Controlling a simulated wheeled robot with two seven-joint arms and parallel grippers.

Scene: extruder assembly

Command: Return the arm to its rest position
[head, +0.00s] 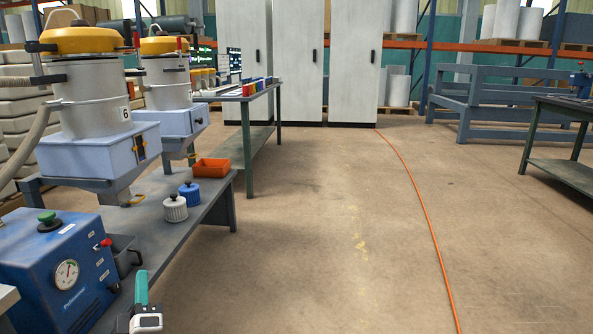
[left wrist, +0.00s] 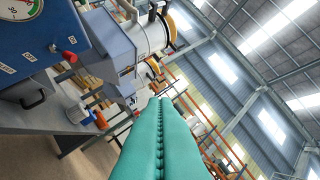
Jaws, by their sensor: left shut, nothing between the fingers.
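My left gripper (head: 141,277) shows at the bottom left of the head view, pointing up, with teal fingers. It is beside the right edge of the grey bench and near the blue box with the gauge (head: 60,270). In the left wrist view its two teal fingers (left wrist: 157,103) lie pressed together along their length, with nothing between them. My right gripper is in neither view.
The bench (head: 150,225) holds a white knob-like cap (head: 175,208), a blue one (head: 190,193) and an orange tray (head: 211,168). Hoppers with yellow lids (head: 75,40) stand behind. Open floor (head: 320,240) lies right, crossed by an orange cable (head: 425,200).

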